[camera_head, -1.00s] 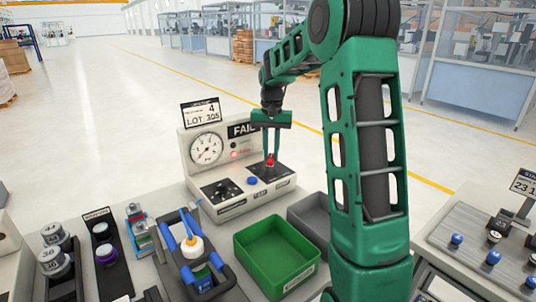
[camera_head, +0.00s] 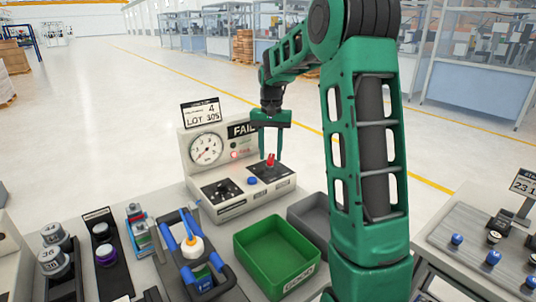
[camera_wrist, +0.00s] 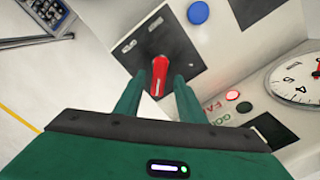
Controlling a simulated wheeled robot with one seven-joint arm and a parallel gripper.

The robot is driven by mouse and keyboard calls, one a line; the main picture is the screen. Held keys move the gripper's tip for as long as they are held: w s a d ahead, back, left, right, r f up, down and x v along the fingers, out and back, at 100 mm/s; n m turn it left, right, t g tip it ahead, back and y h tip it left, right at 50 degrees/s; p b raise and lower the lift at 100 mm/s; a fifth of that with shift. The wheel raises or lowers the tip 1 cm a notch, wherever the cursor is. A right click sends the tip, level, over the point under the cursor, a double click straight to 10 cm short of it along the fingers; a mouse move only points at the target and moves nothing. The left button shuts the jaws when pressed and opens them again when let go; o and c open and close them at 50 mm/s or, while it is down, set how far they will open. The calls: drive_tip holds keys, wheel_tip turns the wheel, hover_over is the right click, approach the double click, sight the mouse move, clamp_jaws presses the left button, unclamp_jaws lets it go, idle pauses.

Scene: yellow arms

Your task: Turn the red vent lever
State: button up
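The red vent lever (camera_head: 271,160) stands on a dark plate at the right of the white test console (camera_head: 240,203). In the wrist view the lever (camera_wrist: 159,74) lies beyond and between my fingertips, with a gap visible on each side. My gripper (camera_head: 271,154) is above the plate with its fingers spread at the lever. In the wrist view the gripper (camera_wrist: 155,88) is open and holds nothing. Whether a finger lightly touches the lever cannot be told.
A green bin (camera_head: 272,255) and a grey bin (camera_head: 310,215) stand in front. A caddy with blue handles (camera_head: 190,250) is at front left.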

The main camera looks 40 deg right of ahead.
sight(270, 156)
wheel_tip(270, 156, up, 10)
drive_tip(key=shift+r, duration=0.25)
drive_tip(key=shift+w, duration=0.1)
idle(0.5)
